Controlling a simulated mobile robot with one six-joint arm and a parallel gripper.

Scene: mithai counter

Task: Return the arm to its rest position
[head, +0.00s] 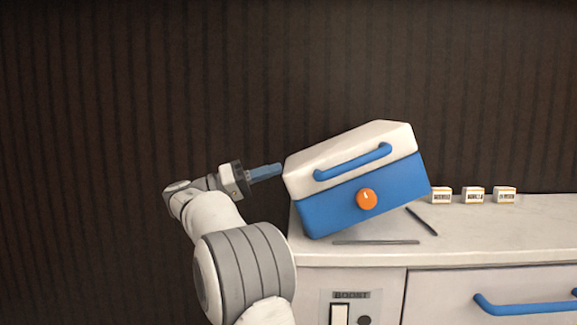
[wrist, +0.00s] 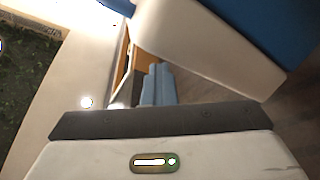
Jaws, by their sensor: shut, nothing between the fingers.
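My gripper (head: 279,168) is at the left of the head view, with its blue fingers pointing right. The fingertips are close to the upper left edge of a white and blue box (head: 330,212); I cannot tell whether they touch it. In the wrist view my gripper's fingers (wrist: 158,72) are together with nothing between them. The box's white and blue body (wrist: 205,45) fills the upper right there. My arm extends up from the bottom of the head view.
The box has a blue handle (head: 353,162) and an orange knob (head: 367,199), and sits tilted on the pale counter (head: 480,235). Three small cartons (head: 473,195) stand right of it. Thin dark strips (head: 376,242) lie in front. A drawer handle (head: 520,306) projects below.

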